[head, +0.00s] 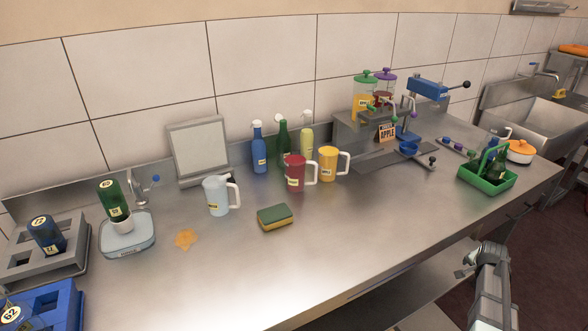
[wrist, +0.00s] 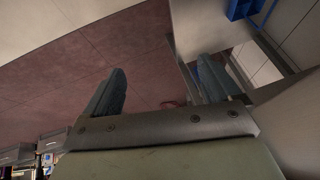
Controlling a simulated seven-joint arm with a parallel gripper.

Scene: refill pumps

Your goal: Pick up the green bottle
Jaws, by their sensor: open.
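A dark green pump bottle (head: 284,143) with a white top stands at the back of the steel counter, between a blue and a pale yellow pump bottle. Another green bottle (head: 110,195) sits in a white cup on a small scale at the left.
A red mug (head: 294,173), a yellow mug (head: 327,164) and a clear pitcher (head: 216,196) stand in front of the back bottles. A sponge (head: 275,217) and an orange spill (head: 185,239) lie on the counter. The front middle of the counter is clear.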

